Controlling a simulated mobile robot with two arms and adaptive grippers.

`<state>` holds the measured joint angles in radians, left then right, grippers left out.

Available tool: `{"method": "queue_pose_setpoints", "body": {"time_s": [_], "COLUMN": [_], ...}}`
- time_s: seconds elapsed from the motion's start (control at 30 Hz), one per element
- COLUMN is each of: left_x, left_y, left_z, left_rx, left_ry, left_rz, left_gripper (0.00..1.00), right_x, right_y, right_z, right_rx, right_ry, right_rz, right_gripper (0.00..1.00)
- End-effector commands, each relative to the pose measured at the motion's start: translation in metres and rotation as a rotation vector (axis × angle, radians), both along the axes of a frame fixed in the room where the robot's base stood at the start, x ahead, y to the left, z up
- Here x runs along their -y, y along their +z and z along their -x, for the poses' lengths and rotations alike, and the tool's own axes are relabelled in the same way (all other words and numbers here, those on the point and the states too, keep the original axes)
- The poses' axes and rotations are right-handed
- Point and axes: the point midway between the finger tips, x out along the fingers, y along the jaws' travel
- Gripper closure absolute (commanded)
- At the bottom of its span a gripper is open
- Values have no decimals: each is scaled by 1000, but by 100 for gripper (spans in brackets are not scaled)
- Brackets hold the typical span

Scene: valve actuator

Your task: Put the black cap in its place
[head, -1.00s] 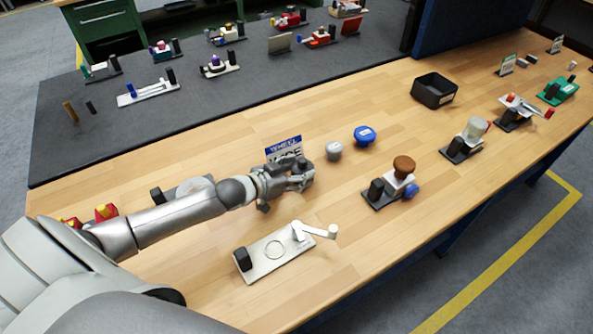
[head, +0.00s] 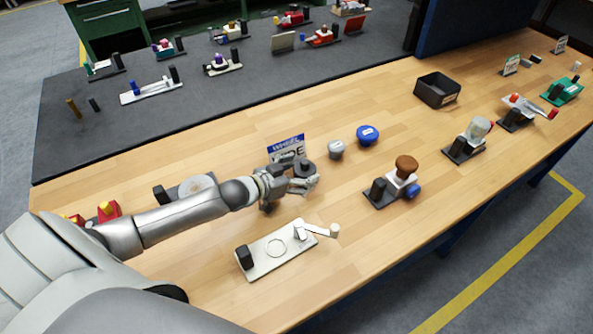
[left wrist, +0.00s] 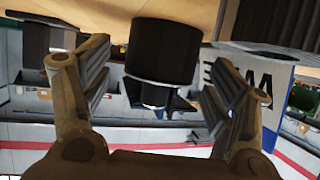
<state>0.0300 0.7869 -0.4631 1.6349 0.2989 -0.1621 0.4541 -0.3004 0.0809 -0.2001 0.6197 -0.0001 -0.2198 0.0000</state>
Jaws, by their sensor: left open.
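The black cap (head: 304,168) is a short dark cylinder on the wooden table, just beyond my left gripper (head: 302,186). In the left wrist view the black cap (left wrist: 166,50) shows large, between and past the two spread fingers (left wrist: 158,88), with no finger visibly touching it. My left gripper is open and empty. A white plate (head: 262,262) lies nearer to me, with a ring outline, a black block (head: 245,257) at its left end and a white crank handle (head: 318,230) at its right. My right gripper is not in view.
A blue and white sign (head: 286,148) stands right behind the cap. A grey knob (head: 336,150) and a blue knob (head: 367,135) stand to its right. A brown-knobbed valve (head: 406,165) is farther right, and a black bin (head: 437,90) farther back. Wood around the plate is clear.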

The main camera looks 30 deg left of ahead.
Motion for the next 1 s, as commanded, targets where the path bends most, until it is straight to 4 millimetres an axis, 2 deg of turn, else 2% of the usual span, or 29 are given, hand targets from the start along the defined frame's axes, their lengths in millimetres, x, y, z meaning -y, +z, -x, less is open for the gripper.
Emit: {"method": "queue_pose_setpoints", "body": {"time_s": [0.17,1.0], "left_x": [-2,-29], "left_y": [4,41], "left_z": [6,92], "left_rx": [-1,-2], "left_ry": [0,0], "left_rz": [0,0], "left_gripper": [20,20], "right_x": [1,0], "right_y": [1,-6], "right_z": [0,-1], "right_rx": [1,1], "right_ry": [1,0], "right_rz": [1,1], "right_gripper": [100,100]}}
